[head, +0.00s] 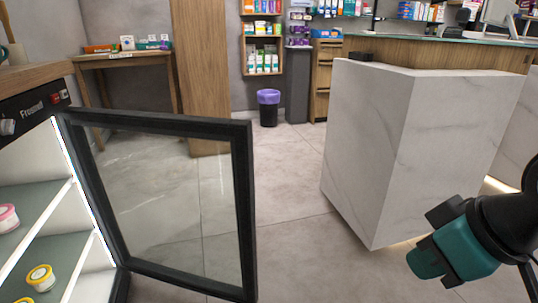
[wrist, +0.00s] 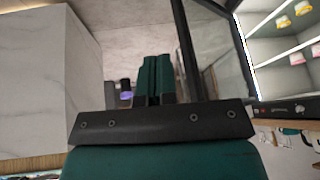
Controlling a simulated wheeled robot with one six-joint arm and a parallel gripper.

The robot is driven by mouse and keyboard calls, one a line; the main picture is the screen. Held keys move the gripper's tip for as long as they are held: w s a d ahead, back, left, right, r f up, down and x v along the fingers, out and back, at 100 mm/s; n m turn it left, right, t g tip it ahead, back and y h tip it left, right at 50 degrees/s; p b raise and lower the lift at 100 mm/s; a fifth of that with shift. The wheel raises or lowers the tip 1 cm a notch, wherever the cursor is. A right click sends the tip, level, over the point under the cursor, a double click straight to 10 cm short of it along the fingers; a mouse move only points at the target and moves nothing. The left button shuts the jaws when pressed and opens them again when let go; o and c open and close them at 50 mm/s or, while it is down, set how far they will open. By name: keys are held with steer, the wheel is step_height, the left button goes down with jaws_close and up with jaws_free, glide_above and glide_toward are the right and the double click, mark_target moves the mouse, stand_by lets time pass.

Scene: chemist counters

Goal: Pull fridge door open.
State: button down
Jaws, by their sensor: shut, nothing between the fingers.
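The fridge (head: 28,115) stands at the left in the head view, with lit shelves and a dark top panel. Its glass door, with a black frame (head: 243,190), stands wide open, swung out from the fridge front. In the wrist view the dark door frame (wrist: 187,50) is at the upper right, beside the lit fridge interior (wrist: 268,55). My gripper (head: 424,262) is at the lower right in the head view, well apart from the door. In the wrist view the green fingers (wrist: 153,78) are together and hold nothing.
A white marble counter (head: 375,140) stands at the right, close to my gripper. Tubs (head: 40,277) sit on the fridge shelves. A wooden table (head: 125,60) and a purple-lined bin (head: 268,108) are at the back. The floor (head: 290,200) between door and counter is clear.

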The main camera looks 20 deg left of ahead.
steer(key=w+a+f+n+t, duration=0.2)
steer(key=w+a+n+t, duration=0.3)
steer(key=w, duration=0.4)
steer(key=n+t+y+p, duration=0.2)
steer(key=n+t+y, duration=0.2)
steer(key=n+y, duration=0.75)
glide_toward(243, 150)
steer(key=a+r+n+h, duration=0.2)
steer(key=a+h, duration=0.1)
steer(key=a, duration=0.2)
steer(key=w, duration=0.1)
steer(key=w+b, duration=0.1)
steer(key=w, duration=0.1)
steer(key=shift+a+f, duration=0.1)
steer(key=shift+f, duration=0.1)
steer(key=shift+w+r, duration=0.1)
steer(key=shift+w, duration=0.2)
steer(key=shift+w, duration=0.1)
